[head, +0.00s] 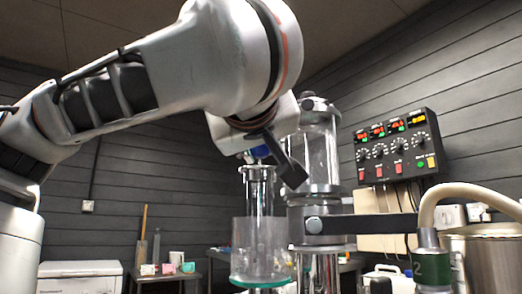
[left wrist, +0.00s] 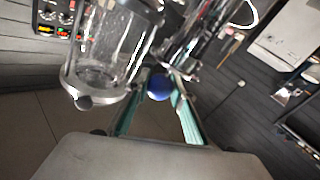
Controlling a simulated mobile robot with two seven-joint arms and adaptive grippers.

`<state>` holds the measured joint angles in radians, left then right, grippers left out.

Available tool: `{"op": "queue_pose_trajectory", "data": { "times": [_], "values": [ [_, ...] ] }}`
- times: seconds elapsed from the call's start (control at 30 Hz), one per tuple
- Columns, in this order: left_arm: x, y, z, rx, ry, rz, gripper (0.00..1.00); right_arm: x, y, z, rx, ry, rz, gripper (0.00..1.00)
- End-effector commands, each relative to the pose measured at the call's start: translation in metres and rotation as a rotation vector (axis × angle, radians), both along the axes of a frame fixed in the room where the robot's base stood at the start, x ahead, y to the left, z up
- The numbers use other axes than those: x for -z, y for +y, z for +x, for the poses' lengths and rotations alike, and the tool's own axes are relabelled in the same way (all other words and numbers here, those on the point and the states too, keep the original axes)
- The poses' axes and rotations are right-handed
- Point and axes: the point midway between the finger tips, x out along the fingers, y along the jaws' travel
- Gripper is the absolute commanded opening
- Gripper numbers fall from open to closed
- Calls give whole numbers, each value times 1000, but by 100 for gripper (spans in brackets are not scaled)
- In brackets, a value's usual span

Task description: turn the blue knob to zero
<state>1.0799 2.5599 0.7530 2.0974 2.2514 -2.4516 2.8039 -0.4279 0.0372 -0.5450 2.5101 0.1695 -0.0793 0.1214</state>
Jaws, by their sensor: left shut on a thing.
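The blue knob (head: 260,152) sits at the top of a narrow glass column, partly hidden by my left arm. It also shows as a round blue ball in the left wrist view (left wrist: 159,87). My left gripper (head: 268,152) reaches the knob from above in the head view. In the left wrist view its two teal-edged fingers (left wrist: 161,95) lie on either side of the knob and are shut on it. The knob's marking cannot be seen. My right gripper is in neither view.
A large glass cylinder (head: 321,150) stands close right of the knob. The glass vessel (head: 262,240) is below. A black control box (head: 396,146) hangs on the right wall. A steel pot (head: 487,255) and beige hose (head: 475,192) are at lower right. A white cabinet (head: 80,270) stands at lower left.

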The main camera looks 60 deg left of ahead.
Motion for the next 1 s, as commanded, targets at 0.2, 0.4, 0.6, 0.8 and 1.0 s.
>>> {"op": "queue_pose_trajectory", "data": {
  "times": [0.2, 0.4, 0.6, 0.8, 1.0],
  "values": [
    [-4, 1, -1, -3, -8, 6, 31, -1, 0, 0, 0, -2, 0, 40],
    [-3, 0, -1, -2, -5, 5, 41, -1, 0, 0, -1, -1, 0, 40],
    [-3, 0, 0, -1, -3, 3, 41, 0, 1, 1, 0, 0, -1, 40],
    [-24, 0, 0, -1, -5, 0, 41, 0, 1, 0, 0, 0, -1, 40],
    [-62, 0, 1, 0, -5, 0, 41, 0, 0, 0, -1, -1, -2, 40]
  ]
}}
